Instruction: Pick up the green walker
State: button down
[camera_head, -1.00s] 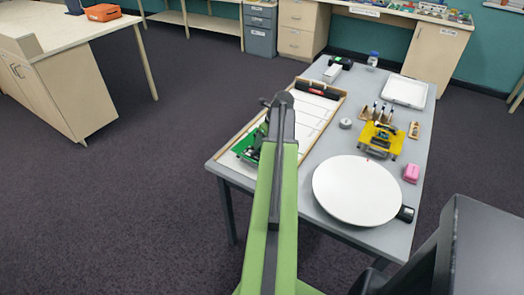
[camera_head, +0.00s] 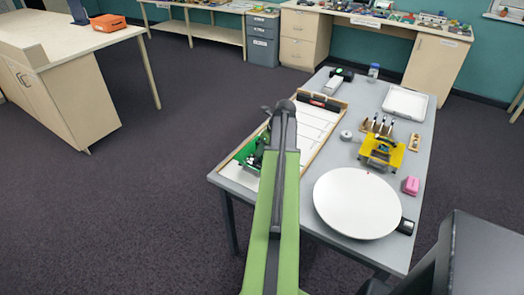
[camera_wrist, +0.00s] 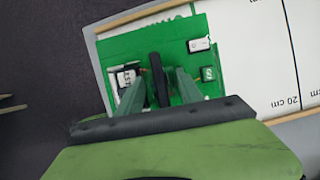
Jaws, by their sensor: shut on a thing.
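The green walker (camera_wrist: 130,44) is a flat green board with a black part and small white pieces on top. In the wrist view my gripper (camera_wrist: 160,85) is over it, its two fingers shut on an upright black part in the middle of the board. In the head view the walker (camera_head: 249,152) is at the near left corner of the table, partly hidden behind my green arm. My gripper is hidden there by the arm. I cannot tell whether the walker touches the white marked board beneath it.
The white marked board (camera_head: 312,120) with a wooden rim lies on the grey table (camera_head: 357,107). A white round disc (camera_head: 356,203), a yellow walker (camera_head: 381,151), a pink block (camera_head: 410,186) and a white tray (camera_head: 405,102) are to the right. Dark floor lies left of the table.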

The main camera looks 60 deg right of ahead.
notch_tip(320, 180, up, 2)
jog(key=shift+r+p, duration=0.1)
jog(key=shift+p, duration=0.6)
jog(key=s+d+r+p, duration=0.5)
jog(key=d+r+p, duration=0.1)
jog(key=d, duration=0.4)
jog(key=shift+s+r, duration=0.15)
jog(key=shift+s, duration=0.2)
